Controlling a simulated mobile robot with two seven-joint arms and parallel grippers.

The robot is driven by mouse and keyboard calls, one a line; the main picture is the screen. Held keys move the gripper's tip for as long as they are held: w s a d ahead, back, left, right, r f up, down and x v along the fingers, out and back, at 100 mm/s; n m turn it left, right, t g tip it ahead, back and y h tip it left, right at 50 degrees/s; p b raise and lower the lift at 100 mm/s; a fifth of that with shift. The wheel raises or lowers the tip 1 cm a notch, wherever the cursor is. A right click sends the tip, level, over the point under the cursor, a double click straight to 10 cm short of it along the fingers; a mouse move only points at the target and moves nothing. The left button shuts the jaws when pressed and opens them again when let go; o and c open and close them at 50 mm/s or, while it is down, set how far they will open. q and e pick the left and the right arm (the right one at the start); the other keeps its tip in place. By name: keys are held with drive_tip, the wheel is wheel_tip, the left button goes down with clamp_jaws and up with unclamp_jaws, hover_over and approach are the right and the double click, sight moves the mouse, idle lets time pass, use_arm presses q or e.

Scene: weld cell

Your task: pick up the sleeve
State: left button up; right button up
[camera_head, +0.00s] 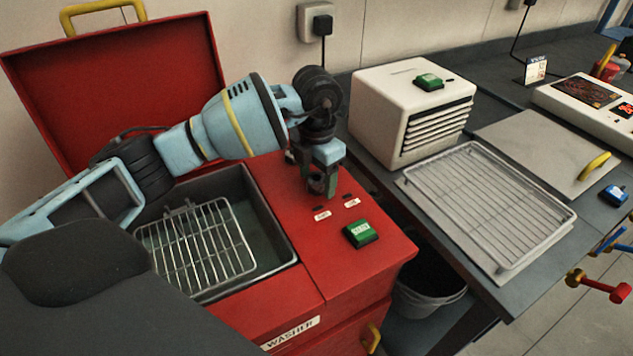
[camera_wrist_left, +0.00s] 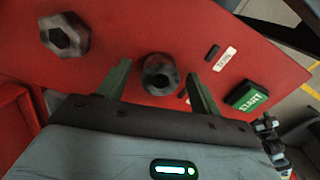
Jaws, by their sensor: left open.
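The sleeve (camera_wrist_left: 160,74), a dark round metal piece with a hole in its end, stands on the red washer top in the left wrist view. My left gripper (camera_wrist_left: 158,70) is open, with one green finger on each side of the sleeve and a gap to each. In the head view my left gripper (camera_head: 322,185) points down above the washer top and hides the sleeve. A small dark jointed part at the right edge of the left wrist view may be my right gripper (camera_wrist_left: 268,128); its jaws cannot be made out.
A dark hex nut (camera_wrist_left: 65,35) stands left of the sleeve. A green START button (camera_head: 361,233) sits on the red washer (camera_head: 345,265). The washer's basin holds a wire rack (camera_head: 200,250); its red lid (camera_head: 120,80) is raised. A white box (camera_head: 405,115) and wire tray (camera_head: 490,200) are on the right bench.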

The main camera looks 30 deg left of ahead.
sight(321, 179)
use_arm(q)
drive_tip(key=c, duration=1.3)
drive_tip(key=shift+r, duration=0.1)
drive_tip(key=shift+r, duration=0.45)
drive_tip(key=shift+d+r, duration=0.25)
drive_tip(key=shift+r, duration=0.4)
drive_tip(key=shift+d+r, duration=0.25)
drive_tip(key=shift+r, duration=0.35)
drive_tip(key=d, duration=0.4)
drive_tip(key=d+r+b, duration=0.1)
drive_tip(key=d, duration=0.4)
drive_tip(key=s+d, duration=0.1)
drive_tip(key=d, duration=0.4)
drive_tip(key=shift+s+r+b, duration=0.1)
drive_tip(key=shift+r+b, duration=0.05)
drive_tip(key=shift+b, duration=0.15)
drive_tip(key=shift+d+r, duration=0.1)
drive_tip(key=shift+d, duration=0.4)
